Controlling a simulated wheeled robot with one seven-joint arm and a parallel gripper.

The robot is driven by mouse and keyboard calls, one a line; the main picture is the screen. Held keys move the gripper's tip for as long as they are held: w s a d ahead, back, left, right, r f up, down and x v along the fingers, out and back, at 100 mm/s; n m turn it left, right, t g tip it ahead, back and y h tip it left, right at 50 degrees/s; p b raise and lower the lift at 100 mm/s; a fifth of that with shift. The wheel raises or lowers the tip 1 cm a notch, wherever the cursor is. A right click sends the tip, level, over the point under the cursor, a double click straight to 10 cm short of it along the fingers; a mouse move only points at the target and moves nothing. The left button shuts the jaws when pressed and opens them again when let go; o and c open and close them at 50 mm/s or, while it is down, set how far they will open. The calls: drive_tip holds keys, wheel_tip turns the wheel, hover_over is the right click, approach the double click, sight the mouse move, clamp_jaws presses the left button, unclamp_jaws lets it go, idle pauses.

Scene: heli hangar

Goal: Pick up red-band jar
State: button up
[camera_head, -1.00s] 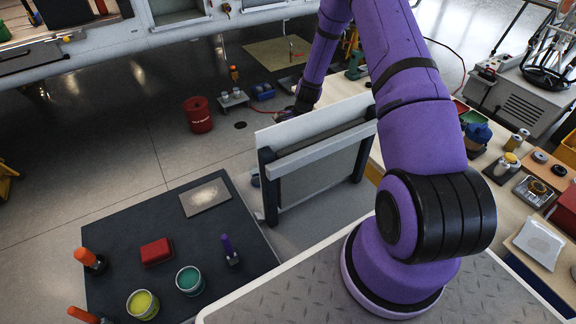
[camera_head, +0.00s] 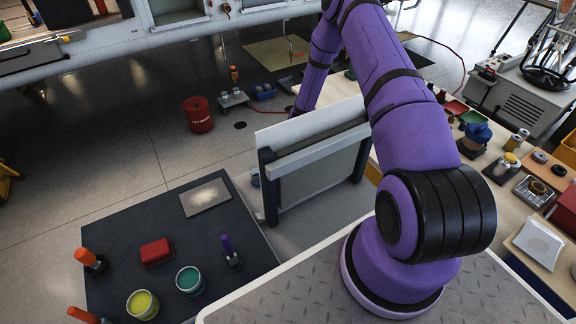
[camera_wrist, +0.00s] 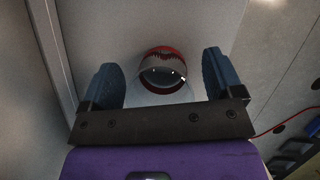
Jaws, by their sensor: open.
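The red-band jar (camera_wrist: 162,68) shows in the wrist view between my two fingers, standing on a pale surface. It looks round and glassy, with a red band at its rim. My gripper (camera_wrist: 163,82) is open, with one blue finger on each side of the jar and a gap on both sides. In the head view my purple arm reaches behind the upright white panel, and that panel hides the gripper and jar.
The upright white panel (camera_head: 318,134) on dark posts stands in front of my arm's far end. A dark table (camera_head: 150,215) at lower left holds tins and a red box. A long bench (camera_head: 490,215) at right holds several parts. A red drum (camera_head: 198,115) stands on the floor.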

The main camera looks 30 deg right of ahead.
drive_tip(key=c, duration=1)
drive_tip(key=shift+r, duration=0.1)
